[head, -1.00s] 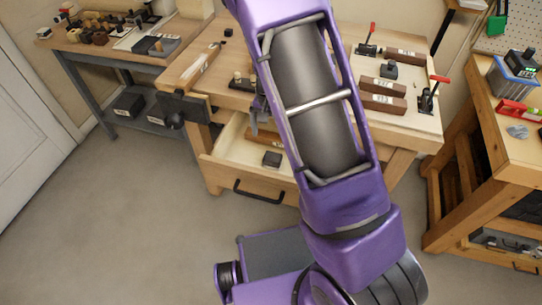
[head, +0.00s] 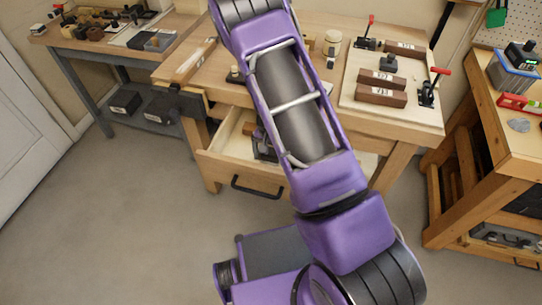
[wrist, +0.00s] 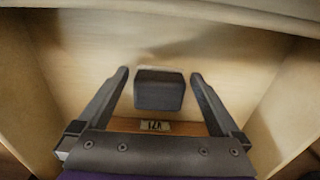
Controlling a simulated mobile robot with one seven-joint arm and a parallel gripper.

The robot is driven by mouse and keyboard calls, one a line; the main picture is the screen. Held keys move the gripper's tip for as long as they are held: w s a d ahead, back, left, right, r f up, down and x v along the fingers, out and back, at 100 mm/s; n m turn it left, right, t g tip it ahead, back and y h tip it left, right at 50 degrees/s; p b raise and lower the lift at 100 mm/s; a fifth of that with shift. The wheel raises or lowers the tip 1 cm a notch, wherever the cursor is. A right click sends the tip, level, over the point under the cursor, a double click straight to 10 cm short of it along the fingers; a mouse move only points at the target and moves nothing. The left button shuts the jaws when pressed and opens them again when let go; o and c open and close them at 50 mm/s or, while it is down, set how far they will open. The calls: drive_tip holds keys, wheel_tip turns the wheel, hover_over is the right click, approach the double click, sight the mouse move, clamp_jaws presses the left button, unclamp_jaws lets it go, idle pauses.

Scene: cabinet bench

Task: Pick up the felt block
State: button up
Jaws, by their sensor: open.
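The felt block (wrist: 158,92) is a small dark grey block lying in the open wooden drawer (head: 222,165). In the wrist view it sits between the two fingers of my gripper (wrist: 160,73), with a gap on each side. My gripper is open and holds nothing. In the head view my gripper (head: 264,148) is down inside the drawer, partly behind my arm, and the block is hidden there.
A labelled brown wooden piece (wrist: 150,127) lies in the drawer close to the block. Drawer walls rise on both sides. Above, the bench holds a board (head: 390,112) with clamps and brown blocks.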

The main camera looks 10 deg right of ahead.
drive_tip(key=shift+f, duration=0.1)
drive_tip(key=shift+c, duration=0.2)
drive_tip(key=c, duration=1.2)
wheel_tip(320, 180, up, 10)
drive_tip(key=shift+r+p, duration=0.1)
drive_tip(key=shift+p, duration=0.55)
